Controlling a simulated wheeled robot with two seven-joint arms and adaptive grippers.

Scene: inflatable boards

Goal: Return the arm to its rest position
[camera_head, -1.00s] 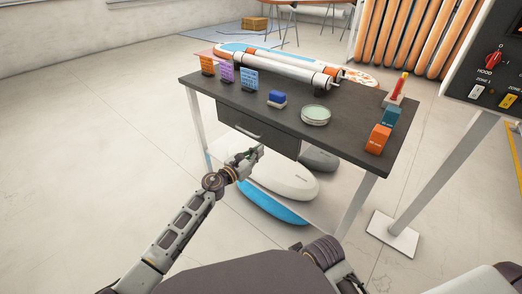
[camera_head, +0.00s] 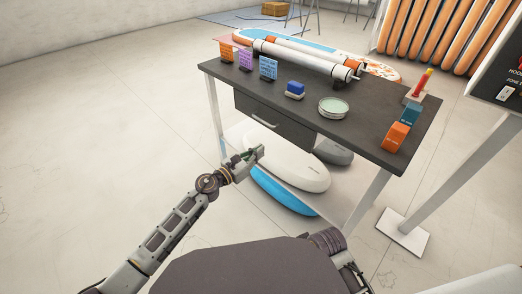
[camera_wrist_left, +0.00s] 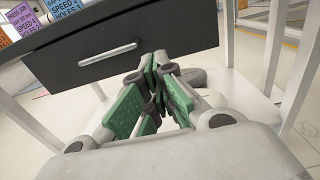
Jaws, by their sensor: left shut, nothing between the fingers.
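My left gripper (camera_head: 256,152) is shut and empty, in front of the dark table (camera_head: 372,138) and below its drawer. In the left wrist view its green-padded fingers (camera_wrist_left: 158,82) come together below the drawer (camera_wrist_left: 85,62) and its pale handle. The drawer (camera_head: 270,122) looks closed in the head view. My left arm reaches up from the lower left. My right gripper is not in view.
White and blue boards (camera_head: 288,170) lie on the shelf under the table. A control panel post (camera_head: 440,172) stands at right. Floor at left is clear.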

